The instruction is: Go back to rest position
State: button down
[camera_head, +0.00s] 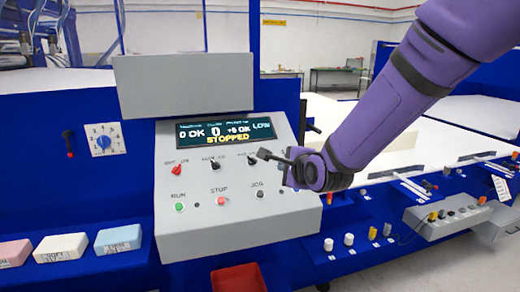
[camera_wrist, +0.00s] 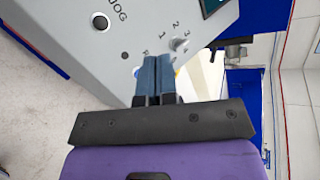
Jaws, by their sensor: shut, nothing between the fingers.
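My gripper (camera_head: 289,178) is at the end of my purple arm, in front of the right part of the grey control console (camera_head: 240,225). In the wrist view, my gripper's two blue-grey fingers (camera_wrist: 154,62) lie together with nothing between them. They point toward a rotary knob (camera_wrist: 180,44) with numbered positions on the console face. I cannot tell whether they touch the panel. My gripper and arm partly hide the console's right side. The console display (camera_head: 225,131) reads STOPPED.
The console has a green RUN button (camera_head: 180,207), a red STOP button (camera_head: 221,200) and a JOG button (camera_head: 260,195). Pink (camera_head: 14,253), white (camera_head: 62,248) and blue (camera_head: 118,239) blocks lie at left. A red bin (camera_head: 238,279) is below. A grey switch box (camera_head: 450,218) stands at right.

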jog(key=s+d+r+n+g+h, duration=0.2)
jog(key=s+d+r+n, duration=0.35)
jog(key=d, duration=0.35)
jog(key=s+d+r+n+g+h, duration=0.1)
jog(key=s+d+n, duration=0.4)
jog(key=s, duration=0.8)
jog(key=s+d+r+n+g+h, duration=0.2)
jog(key=s+d+n, duration=0.4)
jog(key=s+d, duration=0.3)
jog(key=s+r+g, duration=0.1)
jog(key=s+g, duration=0.1)
jog(key=s, duration=0.2)
jog(key=shift+d+r, duration=0.3)
jog(key=shift+r, duration=0.1)
jog(key=shift+w+n, duration=0.1)
jog(key=shift+n, duration=0.15)
